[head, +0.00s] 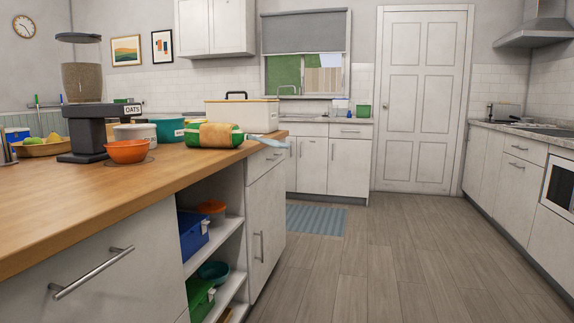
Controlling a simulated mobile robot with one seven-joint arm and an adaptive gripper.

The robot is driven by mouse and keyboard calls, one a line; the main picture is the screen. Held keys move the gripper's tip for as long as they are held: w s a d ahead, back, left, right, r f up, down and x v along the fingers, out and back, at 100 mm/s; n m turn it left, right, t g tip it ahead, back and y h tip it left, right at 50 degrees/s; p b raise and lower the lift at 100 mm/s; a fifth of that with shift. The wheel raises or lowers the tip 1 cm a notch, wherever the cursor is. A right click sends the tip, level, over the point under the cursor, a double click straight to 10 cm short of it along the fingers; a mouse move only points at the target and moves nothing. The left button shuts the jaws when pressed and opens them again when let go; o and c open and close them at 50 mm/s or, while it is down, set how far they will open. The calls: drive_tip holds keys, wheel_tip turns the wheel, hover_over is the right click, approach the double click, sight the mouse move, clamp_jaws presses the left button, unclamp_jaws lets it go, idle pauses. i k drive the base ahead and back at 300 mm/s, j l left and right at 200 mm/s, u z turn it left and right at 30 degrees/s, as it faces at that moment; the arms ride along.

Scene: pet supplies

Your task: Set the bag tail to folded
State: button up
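A bag (214,135), green at both ends with an orange-tan middle, lies on its side near the far right end of the wooden counter (110,195). It looks like a bread bag. Its pale blue tail (272,145) sticks out from the right end and reaches to or over the counter edge; it looks extended, not tucked under. My gripper is not in view.
Behind the bag stands a cream lidded box (241,114); a teal pot (166,130) stands to its left. An orange bowl (127,151) sits before the oats dispenser (84,100). Open shelves (232,228) hold bins and bowls. The floor (380,250) at right is clear.

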sight(271, 142)
drive_tip(key=i+l, duration=0.15)
drive_tip(key=i, duration=0.35)
drive_tip(key=i+l+u, duration=0.1)
drive_tip(key=i, duration=0.35)
